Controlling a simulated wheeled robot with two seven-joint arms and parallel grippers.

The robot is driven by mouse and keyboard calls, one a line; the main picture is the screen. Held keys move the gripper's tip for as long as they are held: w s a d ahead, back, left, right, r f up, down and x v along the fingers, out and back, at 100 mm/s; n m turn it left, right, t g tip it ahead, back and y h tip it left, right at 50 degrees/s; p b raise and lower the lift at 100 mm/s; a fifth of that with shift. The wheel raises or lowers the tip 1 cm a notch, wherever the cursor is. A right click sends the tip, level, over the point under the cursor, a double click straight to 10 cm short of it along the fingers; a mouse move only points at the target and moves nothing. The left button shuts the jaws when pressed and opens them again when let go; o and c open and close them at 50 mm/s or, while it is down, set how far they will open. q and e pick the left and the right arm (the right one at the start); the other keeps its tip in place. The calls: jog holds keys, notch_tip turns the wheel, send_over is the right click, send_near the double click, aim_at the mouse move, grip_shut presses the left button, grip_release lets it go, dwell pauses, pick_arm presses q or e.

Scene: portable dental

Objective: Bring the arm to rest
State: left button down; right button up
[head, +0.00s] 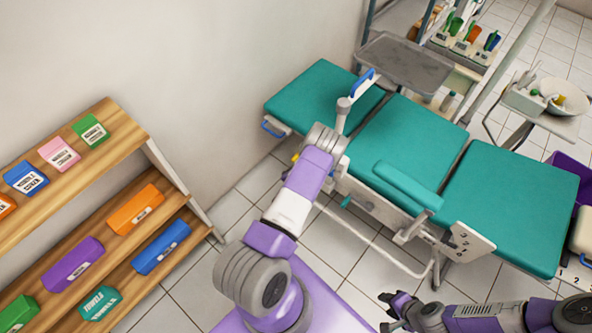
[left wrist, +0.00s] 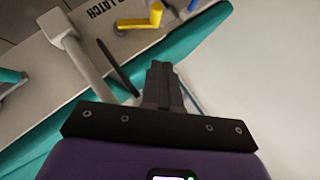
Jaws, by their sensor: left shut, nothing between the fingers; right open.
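My left arm reaches up the middle of the head view to the side of a teal dental chair (head: 410,150). In that view its wrist hides the left gripper. In the left wrist view the left gripper (left wrist: 163,70) is shut and empty, its fingers pointing toward the chair's side. A grey panel (left wrist: 75,35) with lettering ending in LATCH and a yellow lever (left wrist: 140,22) lie just beyond it. I cannot tell whether the fingers touch anything. My right gripper (head: 388,312) is open and empty, low over the floor in front of the chair.
A white post with a blue handle (head: 362,82) rises beside the left wrist. A grey tray (head: 405,60) and a side stand (head: 540,105) are behind the chair. A wooden shelf (head: 125,125) with coloured boxes stands left. Tiled floor (head: 345,245) is open between.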

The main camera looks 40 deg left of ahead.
dwell(0.5)
pick_arm(q)
jog(key=s+d+f+n+g+h, duration=0.1)
jog(key=s+d+n+g+h, duration=0.15)
jog(key=d, duration=0.65)
jog(key=s+d+f+n+g+h, duration=0.1)
jog(key=s+d+n+g+h, duration=0.2)
jog(key=d, duration=0.5)
jog(key=s+d+r+g+h, duration=0.1)
jog(key=s+d+r+h, duration=0.2)
jog(key=d, duration=0.5)
jog(key=s+d+r+g+h, duration=0.2)
jog(key=s+d, duration=0.4)
jog(key=d, duration=0.3)
jog(key=shift+s+r+h, duration=0.3)
jog(key=shift+r+h, duration=0.35)
jog(key=shift+r, duration=0.2)
jog(key=shift+a, duration=0.1)
